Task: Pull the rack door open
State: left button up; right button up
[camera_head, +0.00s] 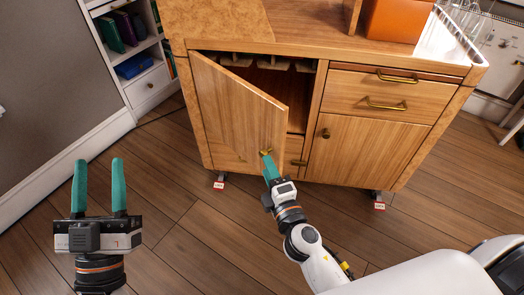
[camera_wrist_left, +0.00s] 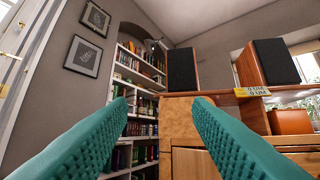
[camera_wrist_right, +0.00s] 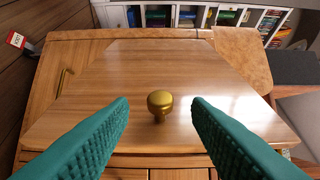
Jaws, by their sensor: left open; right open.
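The rack door (camera_head: 240,112) is the left wooden door of the cabinet and stands partly open, swung out toward me. Its brass knob (camera_head: 266,152) is near the door's free edge. My right gripper (camera_head: 269,163) is at the knob. In the right wrist view the brass knob (camera_wrist_right: 160,104) sits between the two teal fingers, with a gap on each side, so the gripper is open around or just short of it. My left gripper (camera_head: 99,187) is open and empty, above the floor left of the cabinet. Part of the cabinet's inside shows dark behind the door.
The cabinet (camera_head: 310,60) has drawers (camera_head: 380,96) and a closed right door (camera_head: 355,147). An orange box (camera_head: 397,18) stands on top. A white bookcase (camera_head: 150,84) is at the back left. The wooden floor (camera_head: 175,225) before the door is clear.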

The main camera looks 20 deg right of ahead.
aim_at(262, 155)
pick_arm(q)
jog(key=shift+w+f+g, duration=0.35)
jog(key=shift+f+g, duration=0.15)
jog(key=shift+f, duration=0.05)
jog(key=shift+w+f+g, duration=0.3)
jog(key=shift+f+g, duration=0.2)
jog(key=shift+f, duration=0.05)
pick_arm(e)
jog(key=w, duration=0.5)
jog(key=shift+w, duration=0.35)
grip_shut()
